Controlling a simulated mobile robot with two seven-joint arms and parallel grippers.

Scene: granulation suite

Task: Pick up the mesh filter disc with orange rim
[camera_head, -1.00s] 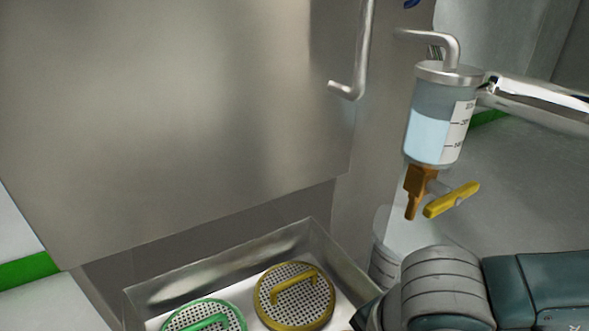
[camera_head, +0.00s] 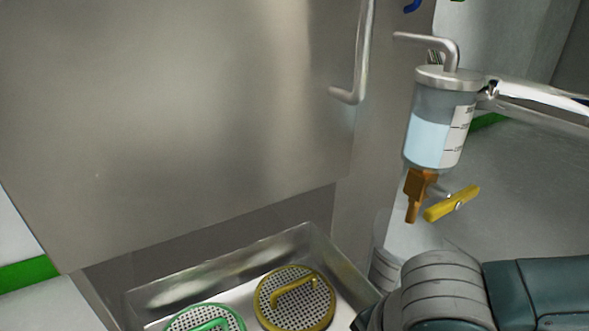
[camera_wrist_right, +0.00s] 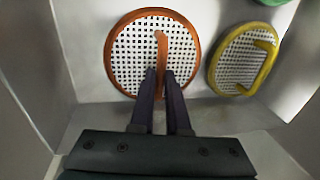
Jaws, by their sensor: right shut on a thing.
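The mesh filter disc with orange rim (camera_wrist_right: 125,60) shows in the right wrist view, a white perforated disc with an orange handle across it. My right gripper (camera_wrist_right: 160,75) is shut on the near part of that handle, one dark finger on each side. I cannot tell whether the disc touches the tray floor. In the head view the orange disc and the right gripper's fingers are out of sight; only my right arm shows at lower right. My left gripper is in neither view.
A yellow-rimmed disc (camera_head: 295,299) and a green-rimmed disc (camera_head: 205,320) lie in the metal tray (camera_head: 230,262). The tray walls stand close around the right gripper. A steel cabinet with a bar handle (camera_head: 362,60) rises behind. A liquid-filled cylinder (camera_head: 430,125) with a yellow valve lever (camera_head: 452,203) hangs at right.

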